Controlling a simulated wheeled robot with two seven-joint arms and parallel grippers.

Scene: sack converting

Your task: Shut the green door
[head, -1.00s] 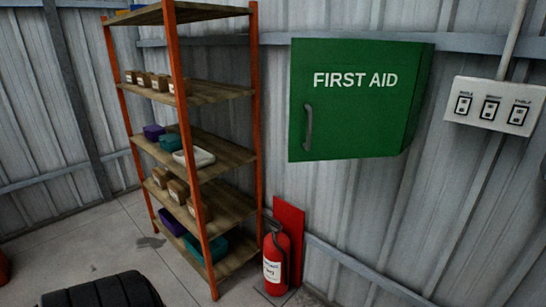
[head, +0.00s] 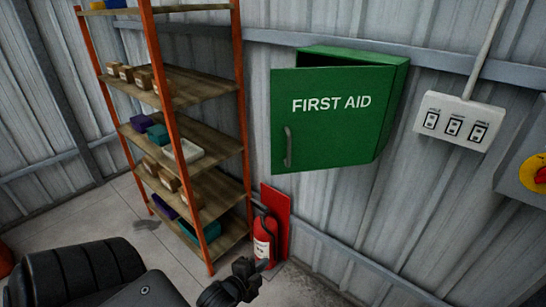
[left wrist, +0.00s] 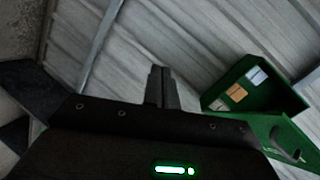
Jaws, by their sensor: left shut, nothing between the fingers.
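The green door (head: 325,125), lettered FIRST AID, has a grey handle (head: 288,147) near its left edge. It stands ajar from the green cabinet (head: 393,92) on the wall; a dark gap shows along the top. In the left wrist view the door (left wrist: 262,128) and its handle are at the lower right, and the open cabinet (left wrist: 222,100) shows pale and orange items inside. My left gripper (head: 265,265) is shut and empty, low in front of the wall and below the door, not touching it. Its fingers (left wrist: 158,85) point at bare wall. My right gripper is not in view.
A red fire extinguisher (head: 264,240) with a red backboard (head: 279,212) stands below the door, just behind my left gripper. An orange-framed shelf (head: 205,90) stands left. A switch panel (head: 457,120) and a grey box with a yellow-red knob (head: 540,172) are right.

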